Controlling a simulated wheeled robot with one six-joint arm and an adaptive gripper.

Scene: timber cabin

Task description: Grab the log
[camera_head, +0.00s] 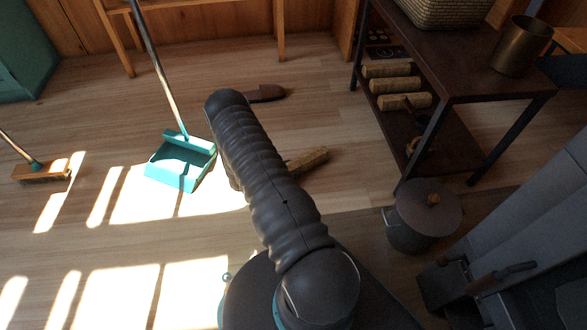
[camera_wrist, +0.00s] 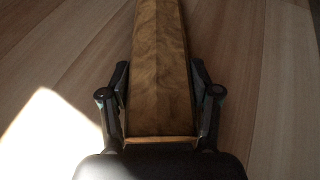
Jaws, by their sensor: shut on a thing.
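The log (camera_wrist: 160,70) is a brown wooden piece with visible grain, seen close up in the wrist view, running from the bottom middle up out of the frame. My gripper (camera_wrist: 161,95) has a finger on each side of it and is shut on it. In the head view, one end of the log (camera_head: 308,160) shows just right of my dark ribbed arm, low over or on the floor. The arm hides the rest of the log and the gripper there. I cannot tell whether the log touches the floor.
A dark shelf table (camera_head: 478,82) holds several logs (camera_head: 403,101) at right. A lidded pot (camera_head: 424,215) stands below it. A teal dustpan (camera_head: 181,163) and a broom (camera_head: 42,171) are at left. A brown shoe-like object (camera_head: 268,93) lies beyond my arm. Sunlit floor at lower left is clear.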

